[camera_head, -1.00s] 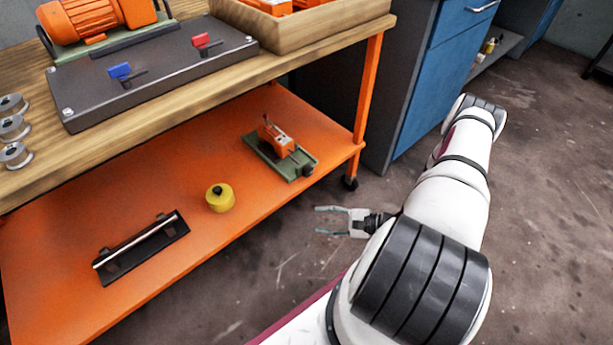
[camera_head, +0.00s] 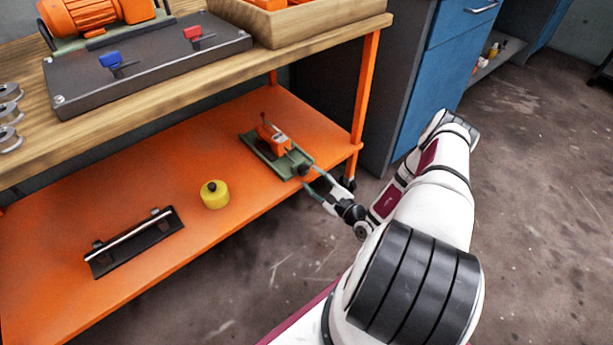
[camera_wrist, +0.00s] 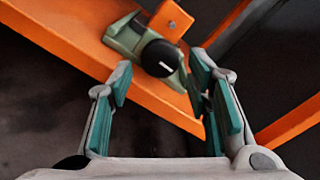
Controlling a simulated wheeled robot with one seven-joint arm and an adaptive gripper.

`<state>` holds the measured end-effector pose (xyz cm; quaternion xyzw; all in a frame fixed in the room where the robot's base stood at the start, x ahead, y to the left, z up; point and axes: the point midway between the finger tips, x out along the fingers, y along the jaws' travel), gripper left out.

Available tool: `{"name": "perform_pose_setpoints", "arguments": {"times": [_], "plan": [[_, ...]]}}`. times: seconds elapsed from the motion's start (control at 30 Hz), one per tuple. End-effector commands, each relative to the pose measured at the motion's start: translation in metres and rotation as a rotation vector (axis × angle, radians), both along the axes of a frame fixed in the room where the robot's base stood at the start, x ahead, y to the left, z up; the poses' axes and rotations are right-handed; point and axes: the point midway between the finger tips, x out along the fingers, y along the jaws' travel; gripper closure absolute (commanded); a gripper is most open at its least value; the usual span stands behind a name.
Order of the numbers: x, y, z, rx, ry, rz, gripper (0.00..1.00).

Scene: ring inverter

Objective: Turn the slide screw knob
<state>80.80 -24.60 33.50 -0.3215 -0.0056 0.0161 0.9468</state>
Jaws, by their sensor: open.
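The slide (camera_head: 275,152) is a green base with an orange block (camera_head: 273,138) on it, near the right front edge of the orange lower shelf. Its screw knob is a dark round knob (camera_wrist: 160,58) with a white mark, at the slide's near end. In the wrist view it sits ahead of my gripper, between the lines of the two fingers and slightly beyond the tips. My gripper (camera_head: 317,183) is open and empty at the shelf edge; it also shows in the wrist view (camera_wrist: 160,78). I cannot tell whether a finger touches the slide.
A yellow round weight (camera_head: 215,195) and a black bracket with a metal rod (camera_head: 135,242) lie on the orange shelf (camera_head: 165,175). An orange table leg (camera_head: 365,95) stands right of the slide. The wooden top (camera_head: 160,105) overhangs the shelf. Floor in front is clear.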

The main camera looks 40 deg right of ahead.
Motion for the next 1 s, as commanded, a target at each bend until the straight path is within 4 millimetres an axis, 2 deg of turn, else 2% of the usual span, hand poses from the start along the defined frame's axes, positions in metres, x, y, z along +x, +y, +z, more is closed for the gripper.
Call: {"name": "perform_pose_setpoints", "arguments": {"times": [0.1, 0.3, 0.67, 0.8, 0.83, 1.0], "plan": [[0.02, 0.001, -0.001, 0.0, -0.001, 0.002, 0.55], [0.038, 0.001, 0.0, 0.0, -0.001, 0.001, 0.55], [0.042, 0.001, 0.0, 0.001, 0.001, 0.001, 0.55], [0.042, 0.001, 0.0, 0.001, 0.0, 0.0, 0.87], [0.042, 0.001, 0.0, 0.001, 0.0, 0.0, 0.92], [0.042, 0.001, 0.0, 0.004, 0.0, 0.0, 0.92]]}}
